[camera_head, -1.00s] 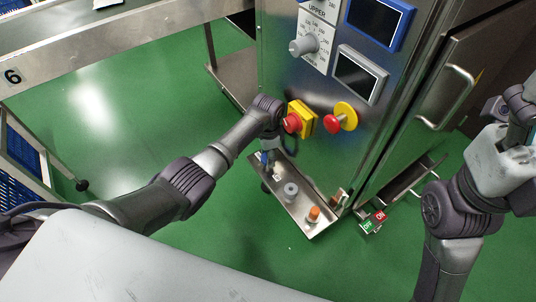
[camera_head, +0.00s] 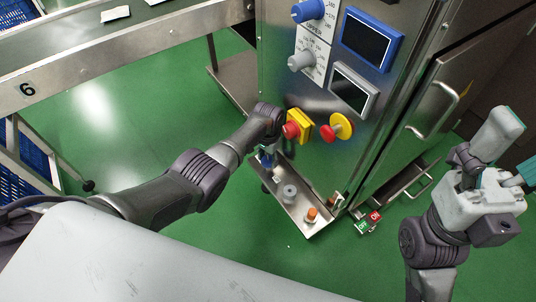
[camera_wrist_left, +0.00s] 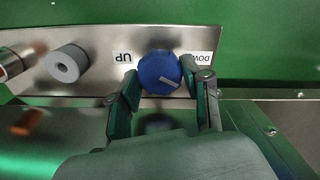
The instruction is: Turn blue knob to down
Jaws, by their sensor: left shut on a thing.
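The blue knob (camera_wrist_left: 157,68) sits on a metal panel (camera_wrist_left: 95,45) between a label reading UP on its left and a partly covered DOWN label on its right, both upside down in the left wrist view. A grey line on its face slants towards the right. My left gripper (camera_wrist_left: 160,82) has one finger on each side of the knob and is shut on it. In the head view the left wrist hides most of the knob (camera_head: 266,160). My right gripper (camera_head: 515,178) is at the right edge, away from the panel, its fingers partly cut off.
A grey knob (camera_head: 289,191) and an orange knob (camera_head: 312,214) share the low panel. Red emergency buttons (camera_head: 292,130) stick out just above, close to my left wrist. A conveyor frame (camera_head: 120,60) is at upper left. The green floor between is clear.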

